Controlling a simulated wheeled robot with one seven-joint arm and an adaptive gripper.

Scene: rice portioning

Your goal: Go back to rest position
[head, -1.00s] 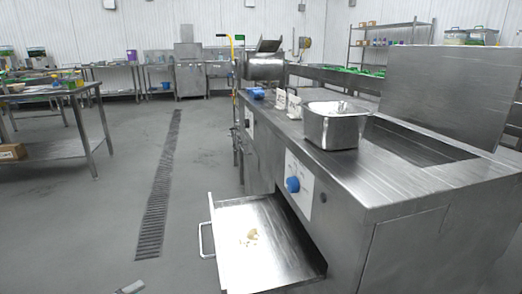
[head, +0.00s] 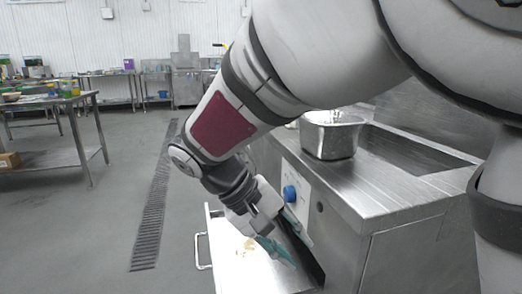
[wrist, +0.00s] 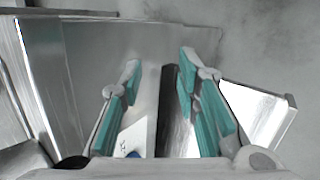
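My gripper (head: 284,237) hangs above the pulled-out metal drawer (head: 222,232), close to the counter's front, with its teal-padded fingers pointing down. In the wrist view my gripper (wrist: 160,63) has its two fingers spread apart with nothing between them. The open drawer (wrist: 262,108) shows to the right of the fingers there. My white and grey arm crosses the head view from the upper right and hides part of the counter.
A small pale heap (head: 249,243) lies in the drawer. A metal pan (head: 331,140) stands on the steel counter (head: 392,187), above a blue knob (head: 290,193). A steel table (head: 78,150) stands at the left. The floor (head: 125,215) between is clear.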

